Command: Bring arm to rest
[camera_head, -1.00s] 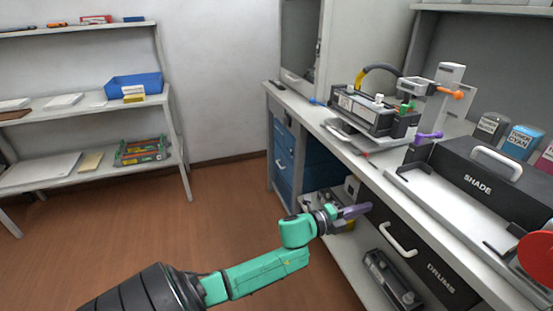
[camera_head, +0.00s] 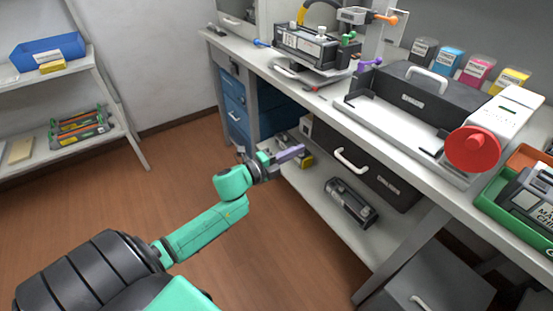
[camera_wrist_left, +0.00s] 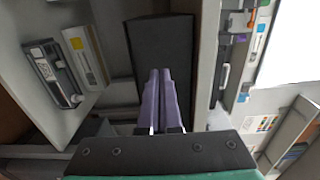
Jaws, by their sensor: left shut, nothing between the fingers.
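My left arm, green with a dark ribbed shoulder, reaches in from the lower left in the head view. My left gripper (camera_head: 290,154) has purple fingers. It is shut and empty, in front of the workbench's open lower space. In the left wrist view the two purple fingers (camera_wrist_left: 161,95) lie side by side, with a dark panel (camera_wrist_left: 158,45) beyond them. My right gripper is not in view.
The workbench (camera_head: 330,105) carries a black case (camera_head: 415,95), toner bottles (camera_head: 475,68) and a machine with a red disc (camera_head: 472,150). A dark cartridge (camera_head: 350,203) lies on the lower shelf. A shelf unit with a blue bin (camera_head: 48,52) stands left. The floor between is clear.

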